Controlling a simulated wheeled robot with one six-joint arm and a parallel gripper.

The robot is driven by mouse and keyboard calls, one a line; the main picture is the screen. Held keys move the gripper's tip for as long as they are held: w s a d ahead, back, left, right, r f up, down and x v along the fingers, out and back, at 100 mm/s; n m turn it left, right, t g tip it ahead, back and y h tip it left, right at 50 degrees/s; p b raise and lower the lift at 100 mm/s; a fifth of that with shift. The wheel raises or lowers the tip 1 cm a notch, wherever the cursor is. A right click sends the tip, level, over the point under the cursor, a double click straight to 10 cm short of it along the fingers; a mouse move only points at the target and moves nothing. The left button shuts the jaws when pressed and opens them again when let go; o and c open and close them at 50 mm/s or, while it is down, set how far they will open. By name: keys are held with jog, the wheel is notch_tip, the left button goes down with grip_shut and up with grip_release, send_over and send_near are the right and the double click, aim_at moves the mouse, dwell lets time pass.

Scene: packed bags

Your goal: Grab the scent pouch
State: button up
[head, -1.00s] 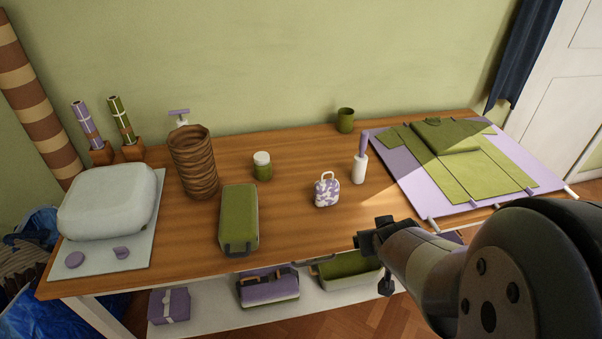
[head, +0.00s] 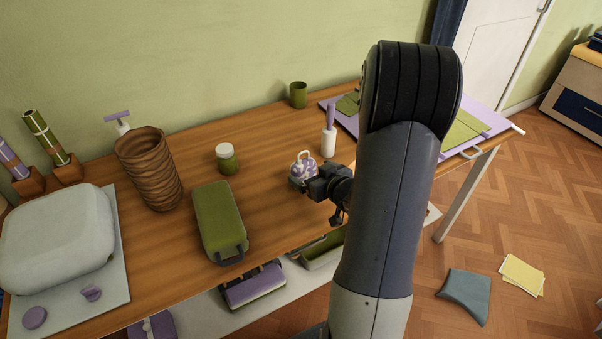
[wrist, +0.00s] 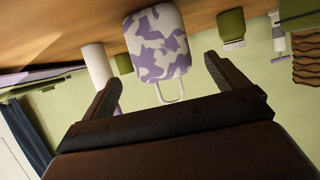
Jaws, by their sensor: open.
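The scent pouch (head: 299,172), as I take it, is a small white pouch with purple patches and a white loop handle. It stands on the wooden table (head: 270,210). The pouch also shows in the wrist view (wrist: 158,45), where the picture is upside down. My gripper (head: 313,183) is close beside the pouch and partly covers it in the head view. In the wrist view my gripper (wrist: 161,72) is open, with the pouch ahead of and roughly between its two fingers. No contact is visible.
A white bottle with a purple handle (head: 328,140) stands just behind the pouch. A green jar (head: 227,160), a green case (head: 219,220) and a brown ribbed vase (head: 150,170) are to the left. A green cup (head: 298,95) is at the back. Table between jar and pouch is clear.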

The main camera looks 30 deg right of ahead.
aim_at(300, 166)
jog(key=shift+p+x, duration=0.35)
jog(key=shift+x, duration=3.05)
jog(key=shift+a+r, duration=0.1)
jog(key=shift+r, duration=0.05)
jog(key=shift+c, duration=0.4)
jog(key=c, duration=1)
